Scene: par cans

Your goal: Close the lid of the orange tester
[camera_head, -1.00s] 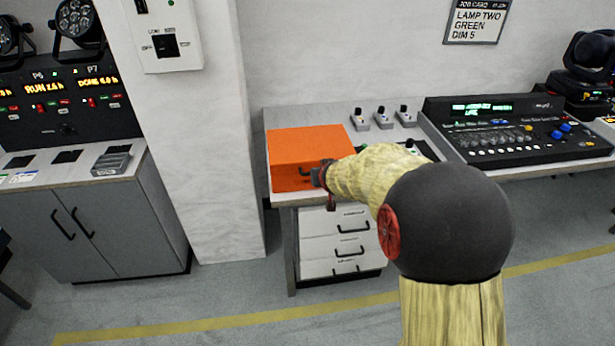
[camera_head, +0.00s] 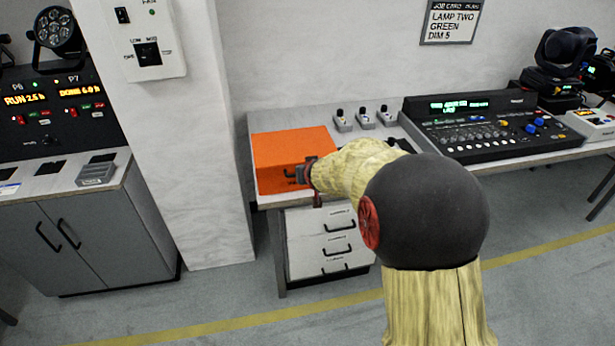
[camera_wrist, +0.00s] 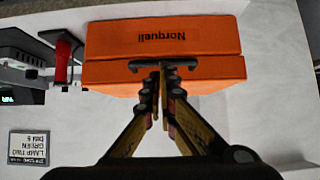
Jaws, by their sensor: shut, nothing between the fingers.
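The orange tester (camera_head: 290,150) stands on the left end of the bench in the head view. It looks like a closed box, with its lid flat on top. In the wrist view, which is upside down, its front (camera_wrist: 120,40) bears the word Norquell. A dark seam runs between body and lid (camera_wrist: 215,68), with no clear gap. My gripper (camera_wrist: 161,72) is shut with nothing between its fingers. Its fingertips are at the black lid handle (camera_wrist: 140,65), and I cannot tell whether they touch it. In the head view my gripper (camera_head: 301,173) is at the tester's front right side.
Small switch boxes (camera_head: 365,119) stand behind and right of the tester. A lighting console (camera_head: 470,125) is farther right. A white pillar (camera_head: 195,130) rises to the left. Drawers (camera_head: 322,240) are below the bench.

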